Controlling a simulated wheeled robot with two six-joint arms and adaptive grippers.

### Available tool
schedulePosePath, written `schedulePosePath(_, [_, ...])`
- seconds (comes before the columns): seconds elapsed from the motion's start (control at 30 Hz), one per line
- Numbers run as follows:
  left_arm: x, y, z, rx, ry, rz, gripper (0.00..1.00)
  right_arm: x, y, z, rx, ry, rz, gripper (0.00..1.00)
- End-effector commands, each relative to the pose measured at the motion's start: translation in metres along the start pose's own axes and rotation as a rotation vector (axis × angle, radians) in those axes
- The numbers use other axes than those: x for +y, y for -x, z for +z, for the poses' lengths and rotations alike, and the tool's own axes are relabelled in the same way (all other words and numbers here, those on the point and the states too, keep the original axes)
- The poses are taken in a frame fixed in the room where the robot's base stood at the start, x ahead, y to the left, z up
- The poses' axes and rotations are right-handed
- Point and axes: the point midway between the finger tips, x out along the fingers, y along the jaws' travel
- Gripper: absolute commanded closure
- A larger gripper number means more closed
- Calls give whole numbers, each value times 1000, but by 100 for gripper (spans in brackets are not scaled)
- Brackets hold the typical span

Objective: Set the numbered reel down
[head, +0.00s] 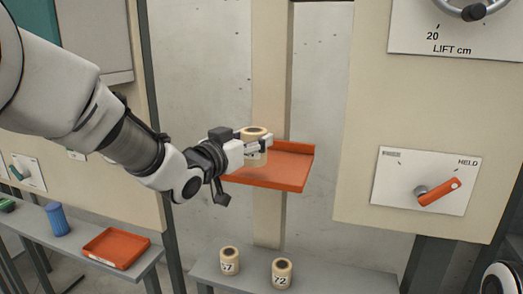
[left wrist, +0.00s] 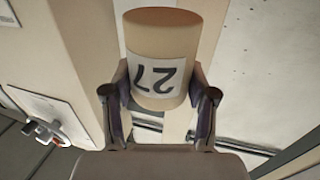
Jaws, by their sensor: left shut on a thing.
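My left gripper (head: 258,145) is shut on a tan reel (head: 254,134), one finger on each side of it. In the left wrist view the same reel (left wrist: 163,35) is between the fingers, and its white label shows the digits 27, turned upside down. In the head view the reel is upright at the left part of an orange tray (head: 290,178) fixed in front of a beige post. The fingers hide part of the reel, and I cannot tell whether its base touches the tray.
Two tan reels stand on a grey bench below, one labelled 72 (head: 281,273) and one ending in 7 (head: 229,261). A panel marked HELD has an orange lever (head: 440,192). A red tray (head: 116,248) and blue cup (head: 56,220) sit on the left bench.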

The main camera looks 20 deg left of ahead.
Motion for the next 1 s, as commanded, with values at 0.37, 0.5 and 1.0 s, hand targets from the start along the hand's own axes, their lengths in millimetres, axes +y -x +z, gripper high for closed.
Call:
schedulePosePath(0.37, [-49, -49, 9, -2, 2, 0, 80, 0, 39, 1, -2, -1, 0, 60])
schedulePosePath(0.5, [-48, -49, 33, -4, 2, 0, 80, 0, 52, 1, -2, 0, 0, 60])
schedulePosePath(1.0, [-48, -49, 44, 1, 0, 0, 18, 0, 46, 1, -2, -1, 0, 60])
